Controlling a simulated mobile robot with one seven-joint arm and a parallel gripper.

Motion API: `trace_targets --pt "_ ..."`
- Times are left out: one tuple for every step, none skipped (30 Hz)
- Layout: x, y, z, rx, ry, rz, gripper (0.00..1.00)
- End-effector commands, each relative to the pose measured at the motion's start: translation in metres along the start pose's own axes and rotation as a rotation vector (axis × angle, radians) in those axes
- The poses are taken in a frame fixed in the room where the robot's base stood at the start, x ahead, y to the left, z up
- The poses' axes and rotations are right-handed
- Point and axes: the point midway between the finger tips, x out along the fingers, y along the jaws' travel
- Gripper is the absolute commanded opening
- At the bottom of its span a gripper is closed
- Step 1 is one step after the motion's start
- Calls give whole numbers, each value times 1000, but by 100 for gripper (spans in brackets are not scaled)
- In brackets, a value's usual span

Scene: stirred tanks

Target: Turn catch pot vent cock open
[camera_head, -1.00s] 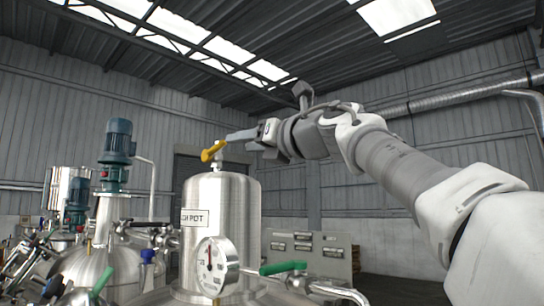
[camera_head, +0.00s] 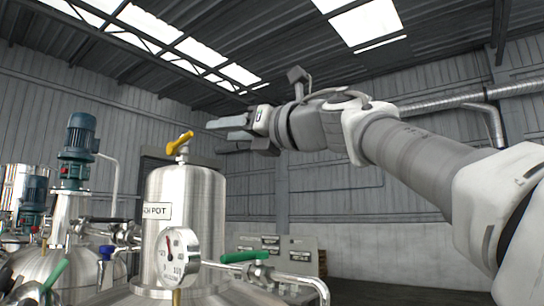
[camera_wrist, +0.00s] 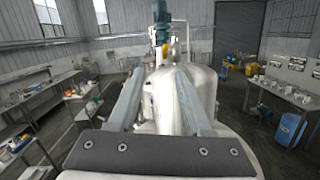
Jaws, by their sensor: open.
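The catch pot (camera_head: 188,212) is a steel cylinder with a label reading "CH POT" in the visible part, in the head view left of the middle. Its vent cock has a yellow handle (camera_head: 179,143) on top, slanting up to the right. My gripper (camera_head: 214,137) is open and empty, just right of the handle and at about its height, with fingers pointing left. It appears apart from the handle. In the wrist view both fingers (camera_wrist: 160,73) are spread, with a steel vessel (camera_wrist: 175,95) beyond and below them.
A pressure gauge (camera_head: 179,258) is in front of the catch pot, with a green-handled valve (camera_head: 244,257) to its right. A stirred tank with a blue motor (camera_head: 82,135) stands at left. The wrist view shows benches (camera_wrist: 50,95) at left and a blue drum (camera_wrist: 291,128) at right.

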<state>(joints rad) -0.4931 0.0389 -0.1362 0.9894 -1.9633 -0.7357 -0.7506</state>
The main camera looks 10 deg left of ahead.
Motion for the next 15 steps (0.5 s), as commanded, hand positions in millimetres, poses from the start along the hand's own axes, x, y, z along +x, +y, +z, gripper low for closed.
trace_targets --pt "2 5 -7 0 -17 17 50" --pt "3 7 -8 -2 -32 25 50" --pt "4 10 -11 -6 -54 35 50" --pt "5 11 -13 -8 -71 38 50" --pt "5 13 -15 -10 -88 42 50" --pt "6 14 -18 -10 -110 45 50" --pt "6 13 -20 -9 -126 44 50" --pt "6 13 -22 -10 -141 42 50" --pt "6 12 -25 -8 -159 37 50" --pt "6 11 -28 -7 -171 33 50" --pt "6 9 -30 -5 -183 26 50" --pt "6 7 -34 -2 -195 18 50" --pt "6 5 -36 0 -204 12 50" --pt "6 3 -38 2 -210 6 50" --pt "6 1 -41 4 -218 -3 50"
